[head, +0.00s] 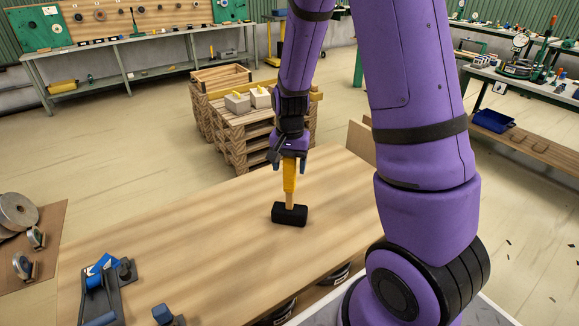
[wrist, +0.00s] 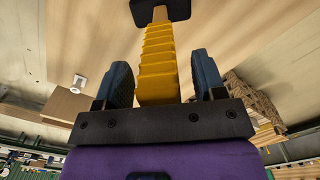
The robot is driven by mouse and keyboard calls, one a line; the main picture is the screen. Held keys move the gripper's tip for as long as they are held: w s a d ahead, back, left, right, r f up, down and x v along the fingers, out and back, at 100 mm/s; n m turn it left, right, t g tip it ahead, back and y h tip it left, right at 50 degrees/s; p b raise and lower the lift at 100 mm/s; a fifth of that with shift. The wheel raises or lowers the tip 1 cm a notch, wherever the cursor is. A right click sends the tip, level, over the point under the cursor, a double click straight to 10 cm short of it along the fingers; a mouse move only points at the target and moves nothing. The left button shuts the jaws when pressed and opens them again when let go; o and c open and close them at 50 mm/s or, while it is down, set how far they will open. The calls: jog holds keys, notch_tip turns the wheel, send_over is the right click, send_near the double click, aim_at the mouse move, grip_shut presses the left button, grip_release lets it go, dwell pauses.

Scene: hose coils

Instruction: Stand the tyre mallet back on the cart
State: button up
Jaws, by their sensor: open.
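The tyre mallet has a black head (head: 289,214) resting on the wooden cart top (head: 215,230) and a yellow handle (head: 290,176) pointing up. It looks upright. My gripper (head: 290,155) is above it, with the upper end of the handle between the fingers. In the wrist view the yellow ribbed handle (wrist: 158,62) runs between my two dark fingers (wrist: 163,80), with gaps on both sides. My gripper is open and not closed on the handle. The black head also shows at the top of the wrist view (wrist: 160,10).
A blue and dark tool (head: 108,285) sits at the cart top's near left. Beyond the cart stand stacked pallets (head: 255,140) with pale blocks. A board with coils (head: 25,235) lies at far left. The cart top around the mallet is clear.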

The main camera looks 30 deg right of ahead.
jog(key=shift+w+d+r, duration=0.1)
jog(key=shift+r, duration=3.35)
notch_tip(320, 180, up, 11)
jog(key=shift+w+d, duration=0.15)
jog(key=s+a+r+n+t, duration=0.2)
jog(key=s+a+r+n, duration=0.1)
jog(key=s, duration=0.8)
jog(key=s+a+r+n+t, duration=0.3)
jog(key=s+r+n, duration=0.3)
jog(key=s, duration=0.5)
jog(key=shift+a+r+t, duration=0.2)
jog(key=shift+a+t, duration=0.1)
